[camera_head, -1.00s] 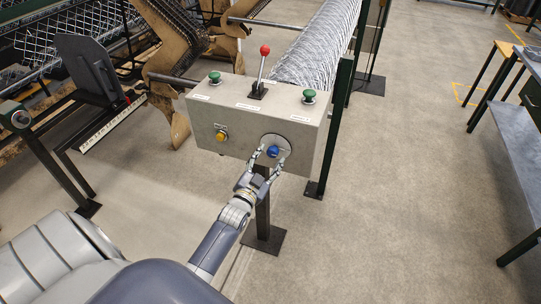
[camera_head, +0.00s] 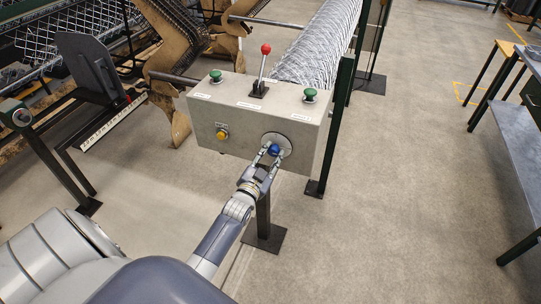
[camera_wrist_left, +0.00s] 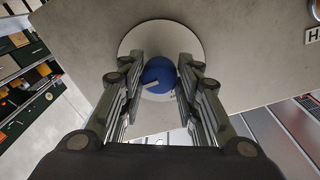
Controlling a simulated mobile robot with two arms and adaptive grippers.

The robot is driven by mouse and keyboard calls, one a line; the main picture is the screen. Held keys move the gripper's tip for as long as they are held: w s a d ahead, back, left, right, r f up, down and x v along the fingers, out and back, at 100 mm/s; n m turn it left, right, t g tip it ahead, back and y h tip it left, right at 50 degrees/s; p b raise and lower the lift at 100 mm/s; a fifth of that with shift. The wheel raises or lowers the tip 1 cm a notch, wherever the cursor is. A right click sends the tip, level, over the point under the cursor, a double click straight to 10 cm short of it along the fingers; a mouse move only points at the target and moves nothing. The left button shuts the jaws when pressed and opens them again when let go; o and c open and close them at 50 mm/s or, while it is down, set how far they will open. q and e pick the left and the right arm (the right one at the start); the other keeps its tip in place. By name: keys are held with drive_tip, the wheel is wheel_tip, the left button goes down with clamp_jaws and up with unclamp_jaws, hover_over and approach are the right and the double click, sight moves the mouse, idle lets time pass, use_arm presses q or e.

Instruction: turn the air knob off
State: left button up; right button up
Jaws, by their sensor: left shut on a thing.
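The blue air knob (camera_head: 275,149) sits on a round pale plate (camera_head: 284,140) at the lower right of the control box's front face. My left gripper (camera_head: 270,151) is at the knob, with one finger on each side, shut on it. In the left wrist view the blue knob (camera_wrist_left: 158,74) shows between the two fingertips (camera_wrist_left: 160,70), in front of the round plate (camera_wrist_left: 190,40). A small light mark shows on the knob. My right gripper is not in view.
The grey control box (camera_head: 240,122) also carries a yellow button (camera_head: 222,135), two green buttons (camera_head: 215,76) and (camera_head: 309,95), and a red-topped lever (camera_head: 264,58). A roll of mesh (camera_head: 318,45) lies behind. Open floor (camera_head: 410,170) is to the right, before a table (camera_head: 515,140).

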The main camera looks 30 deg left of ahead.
use_arm(q)
drive_tip(key=shift+n, duration=1)
drive_tip(key=n, duration=0.6)
drive_tip(key=shift+f, duration=0.1)
drive_tip(key=n+b, duration=0.1)
drive_tip(key=n, duration=0.4)
drive_tip(key=shift+d, duration=0.1)
drive_tip(key=n+y, duration=0.1)
drive_tip(key=n, duration=0.4)
drive_tip(key=shift+b, duration=0.35)
drive_tip(key=shift+n, duration=0.3)
drive_tip(key=o, duration=1.1)
drive_tip(key=shift+c, duration=0.2)
drive_tip(key=shift+t, duration=0.3)
